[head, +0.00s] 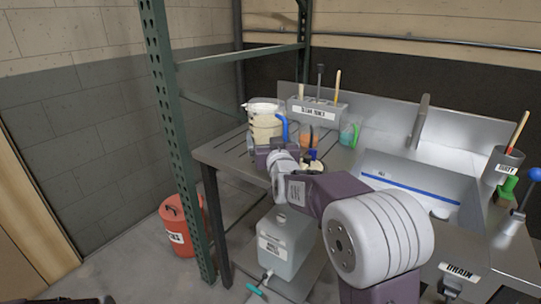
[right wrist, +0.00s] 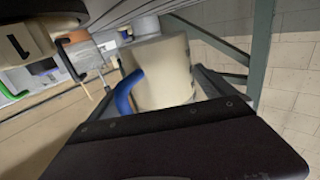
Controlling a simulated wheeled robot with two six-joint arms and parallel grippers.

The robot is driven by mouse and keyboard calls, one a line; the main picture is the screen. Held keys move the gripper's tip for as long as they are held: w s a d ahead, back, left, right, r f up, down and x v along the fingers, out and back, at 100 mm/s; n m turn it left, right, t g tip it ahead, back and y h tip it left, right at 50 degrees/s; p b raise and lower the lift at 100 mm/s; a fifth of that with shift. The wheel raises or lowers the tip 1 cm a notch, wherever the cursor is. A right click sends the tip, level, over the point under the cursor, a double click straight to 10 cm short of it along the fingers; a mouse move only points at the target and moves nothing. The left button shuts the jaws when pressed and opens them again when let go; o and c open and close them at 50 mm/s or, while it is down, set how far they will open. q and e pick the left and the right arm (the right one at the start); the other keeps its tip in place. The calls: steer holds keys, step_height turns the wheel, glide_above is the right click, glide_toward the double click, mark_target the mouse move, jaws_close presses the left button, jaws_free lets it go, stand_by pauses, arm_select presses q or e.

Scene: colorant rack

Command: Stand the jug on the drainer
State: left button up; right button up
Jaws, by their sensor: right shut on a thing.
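The jug (head: 265,119) is cream-white with a blue handle and stands out at the left end of the steel bench. It looks upright, over or on the slotted drainer (head: 227,152); I cannot tell whether its base touches. My right gripper (head: 268,151) reaches it from the front and is shut on it, low on its body. In the right wrist view the jug (right wrist: 162,75) sits between the dark fingers, with its blue handle to the left. The jug's base is partly hidden by the gripper. My left gripper is not in view.
Small orange (head: 308,137) and green-handled (head: 349,134) vessels stand behind my wrist. A labelled tool bin (head: 318,111) is at the back. The sink (head: 410,190) is to the right. A green rack post (head: 178,140) rises left of the bench. A red container (head: 180,228) is on the floor.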

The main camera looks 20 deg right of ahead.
step_height(320, 180, down, 5)
steer(key=shift+r+b, duration=0.2)
steer(key=shift+b, duration=0.55)
steer(key=shift+r, duration=0.1)
steer(key=o, duration=1.7)
steer(key=shift+f, duration=0.35)
steer(key=shift+o, duration=0.2)
steer(key=shift+s+r, duration=0.1)
steer(key=shift+r, duration=0.05)
steer(key=shift+r, duration=0.1)
steer(key=s+a, duration=0.1)
steer(key=s, duration=1.1)
steer(key=shift+a+p, duration=0.25)
steer(key=shift+p, duration=0.15)
